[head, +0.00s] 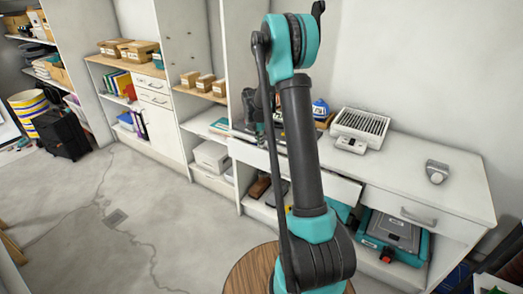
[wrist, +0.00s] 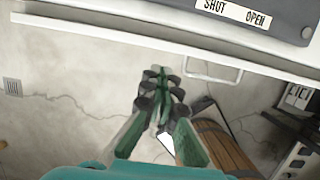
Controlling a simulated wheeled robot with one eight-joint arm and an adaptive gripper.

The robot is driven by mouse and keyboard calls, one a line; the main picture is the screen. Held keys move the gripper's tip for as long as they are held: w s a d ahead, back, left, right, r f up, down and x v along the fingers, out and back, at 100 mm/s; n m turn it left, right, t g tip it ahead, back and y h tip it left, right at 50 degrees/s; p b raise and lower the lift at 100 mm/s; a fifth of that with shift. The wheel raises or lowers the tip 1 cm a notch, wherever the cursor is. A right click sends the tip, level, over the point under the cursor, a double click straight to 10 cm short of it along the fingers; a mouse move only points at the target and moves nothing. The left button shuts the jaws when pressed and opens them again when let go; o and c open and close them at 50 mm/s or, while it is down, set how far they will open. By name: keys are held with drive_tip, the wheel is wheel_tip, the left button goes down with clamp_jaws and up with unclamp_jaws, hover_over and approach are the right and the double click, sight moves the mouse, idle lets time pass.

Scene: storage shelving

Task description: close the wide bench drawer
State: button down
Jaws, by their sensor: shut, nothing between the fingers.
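The wide bench drawer (head: 342,187) is a white drawer under the bench top. It stands pulled out from the bench, and my arm crosses in front of its middle. In the wrist view a pale bar handle (wrist: 212,74) shows below a long white front edge (wrist: 120,38), over the floor. My gripper (wrist: 160,82) has dark fingertips and green fingers. Its tips are together and empty, just left of and below the handle in the picture, with no clear contact. In the head view my gripper is mostly hidden behind my arm.
The white bench top (head: 400,160) carries a slatted white device (head: 360,128) and a small grey object (head: 437,171). A smaller drawer (head: 418,216) sits at the right, above a teal case (head: 390,240). Shelves with boxes stand left. Open concrete floor (head: 130,220) lies at left.

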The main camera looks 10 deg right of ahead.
wheel_tip(320, 180, up, 5)
drive_tip(key=t+h, duration=0.6)
approach(241, 146)
drive_tip(key=x, duration=0.3)
drive_tip(key=f+x, duration=0.1)
drive_tip(key=x, duration=0.1)
drive_tip(key=shift+a+f, duration=0.1)
drive_tip(key=shift+f, duration=0.05)
drive_tip(key=shift+w+d, duration=0.4)
drive_tip(key=shift+d, duration=0.05)
drive_tip(key=shift+w+d, duration=1.6)
drive_tip(key=shift+w, duration=0.1)
